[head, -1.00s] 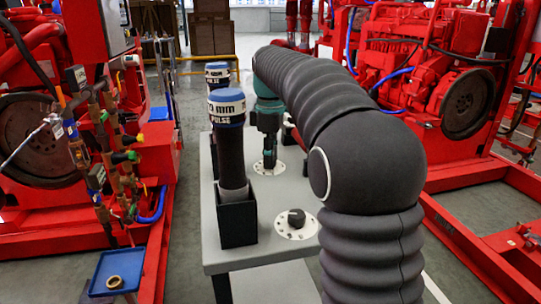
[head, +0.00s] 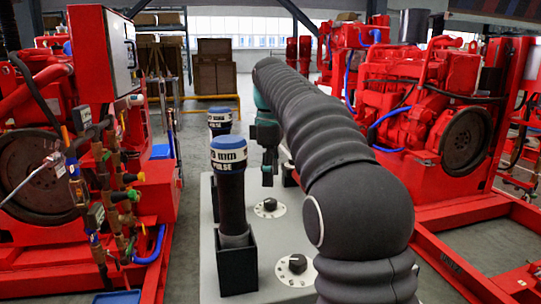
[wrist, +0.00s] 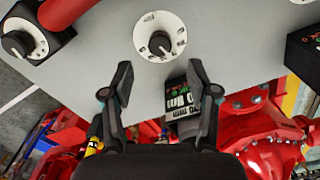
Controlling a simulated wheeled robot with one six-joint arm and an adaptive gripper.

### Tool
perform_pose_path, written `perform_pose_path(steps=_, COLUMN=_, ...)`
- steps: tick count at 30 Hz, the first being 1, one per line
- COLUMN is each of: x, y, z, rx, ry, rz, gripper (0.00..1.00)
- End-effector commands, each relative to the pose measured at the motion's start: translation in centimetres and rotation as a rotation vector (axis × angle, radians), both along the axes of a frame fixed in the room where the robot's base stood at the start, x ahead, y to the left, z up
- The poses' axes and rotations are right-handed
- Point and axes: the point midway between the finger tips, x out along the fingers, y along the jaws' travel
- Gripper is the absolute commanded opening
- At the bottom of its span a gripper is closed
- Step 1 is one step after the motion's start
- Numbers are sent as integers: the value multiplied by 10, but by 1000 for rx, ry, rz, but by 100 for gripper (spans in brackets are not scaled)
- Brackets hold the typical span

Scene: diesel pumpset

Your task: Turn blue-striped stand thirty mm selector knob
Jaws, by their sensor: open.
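In the head view, a grey stand top (head: 219,285) carries two round white dials with dark knobs: a nearer selector knob (head: 298,263) and a farther one (head: 270,204). A second knob (wrist: 17,43) shows at the left edge.
Two dark cylinders with blue tops stand upright in black holders; the nearer one (head: 230,195) reads "mm PULSE", its number unclear. Red engine frames flank the stand, left (head: 160,190) and right (head: 440,235).

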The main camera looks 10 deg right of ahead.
Motion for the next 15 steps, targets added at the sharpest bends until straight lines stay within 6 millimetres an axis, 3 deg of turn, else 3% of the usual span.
perform_pose_path(steps=6, x=1, y=0, z=31, rx=0, ry=-2, rz=1, gripper=59)
perform_pose_path(steps=15, x=0, y=1, z=49, rx=0, ry=1, rz=1, gripper=59)
